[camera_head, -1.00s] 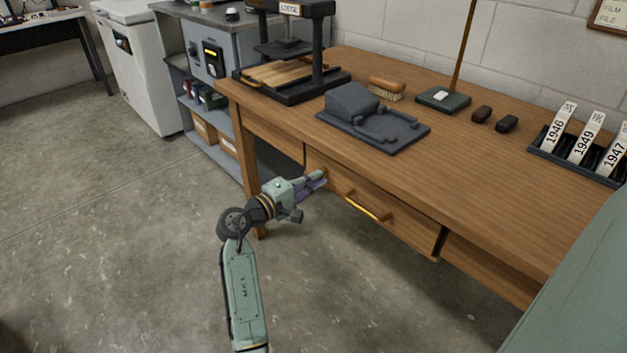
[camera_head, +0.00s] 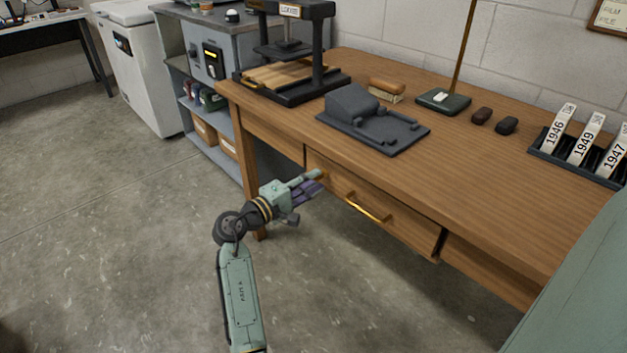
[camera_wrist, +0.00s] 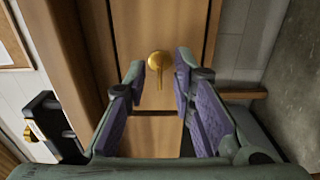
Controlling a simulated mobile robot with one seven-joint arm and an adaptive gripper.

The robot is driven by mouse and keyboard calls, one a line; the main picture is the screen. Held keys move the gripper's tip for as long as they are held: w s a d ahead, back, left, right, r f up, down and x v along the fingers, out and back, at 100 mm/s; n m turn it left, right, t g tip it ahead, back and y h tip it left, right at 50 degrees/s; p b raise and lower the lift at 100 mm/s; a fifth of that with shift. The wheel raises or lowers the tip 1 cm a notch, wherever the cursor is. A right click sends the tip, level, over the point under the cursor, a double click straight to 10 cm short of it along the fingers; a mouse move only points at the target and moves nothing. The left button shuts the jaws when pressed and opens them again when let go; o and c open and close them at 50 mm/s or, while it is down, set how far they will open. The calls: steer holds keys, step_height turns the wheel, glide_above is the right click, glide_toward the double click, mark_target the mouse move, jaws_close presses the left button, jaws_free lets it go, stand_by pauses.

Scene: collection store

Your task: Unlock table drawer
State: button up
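The wooden table's drawer (camera_head: 395,228) has a brass bar handle (camera_head: 367,208) on its front. A round brass piece with a short stem (camera_wrist: 158,65), looking like a key or lock fitting, is on the drawer front in the wrist view. My gripper (camera_head: 319,181) is in front of the drawer's left end, left of the handle. In the wrist view my gripper (camera_wrist: 160,68) is open, with its purple-padded fingers on either side of the brass piece. Neither finger visibly touches it. I cannot tell the exact gap in depth.
On the tabletop (camera_head: 440,175) are a black press (camera_head: 290,90), a dark grey device (camera_head: 370,120), a brush (camera_head: 386,90), and a rack (camera_head: 575,160) of year labels. A grey shelf unit (camera_head: 190,60) stands left. The floor (camera_head: 110,220) before the table is clear.

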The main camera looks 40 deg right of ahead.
steer(key=a, duration=1.1)
steer(key=shift+s, duration=0.45)
